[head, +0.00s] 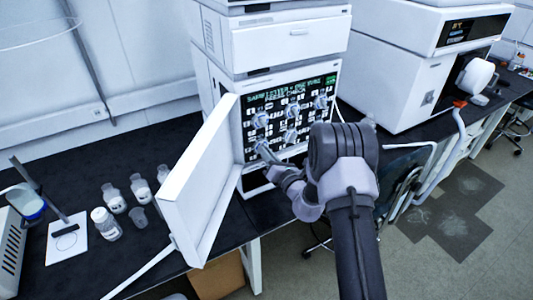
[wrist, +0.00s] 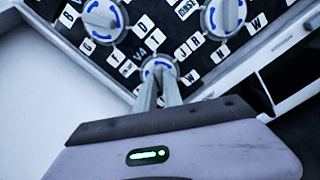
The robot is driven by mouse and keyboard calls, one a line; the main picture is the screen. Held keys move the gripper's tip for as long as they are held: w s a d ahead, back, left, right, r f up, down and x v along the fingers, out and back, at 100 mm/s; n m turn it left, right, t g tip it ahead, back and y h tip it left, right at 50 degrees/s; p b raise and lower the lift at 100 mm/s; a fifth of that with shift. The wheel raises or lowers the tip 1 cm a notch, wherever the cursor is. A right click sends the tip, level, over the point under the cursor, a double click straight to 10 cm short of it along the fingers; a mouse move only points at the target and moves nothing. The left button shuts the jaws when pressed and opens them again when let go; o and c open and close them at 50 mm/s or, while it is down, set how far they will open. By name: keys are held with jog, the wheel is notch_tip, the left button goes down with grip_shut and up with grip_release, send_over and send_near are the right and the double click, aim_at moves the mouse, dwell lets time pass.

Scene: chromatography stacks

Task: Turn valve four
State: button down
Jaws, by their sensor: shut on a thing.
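The valve panel (head: 284,124) is a black face with white lettered labels and several round silver knobs with blue arrow marks, on the front of a white instrument. My gripper (head: 268,156) is at the lower left of this panel. In the wrist view, my gripper (wrist: 168,88) has its two grey fingers closed together on a small round valve knob (wrist: 158,67) with blue marks. The fingertips cover the lower part of this knob. Larger knobs (wrist: 103,18) (wrist: 223,16) sit to either side.
An open white door (head: 200,175) swings out left of the panel, close to my gripper. Several small bottles (head: 140,188) and a stand (head: 68,240) are on the black bench to the left. A second white instrument (head: 415,60) stands at the right, with a chair (head: 405,175) below.

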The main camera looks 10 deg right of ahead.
jog(key=c, duration=1.5)
grip_release()
jog(key=v, duration=1.7)
jog(key=shift+s+p, duration=0.2)
jog(key=shift+p, duration=0.1)
jog(key=shift+r, duration=0.1)
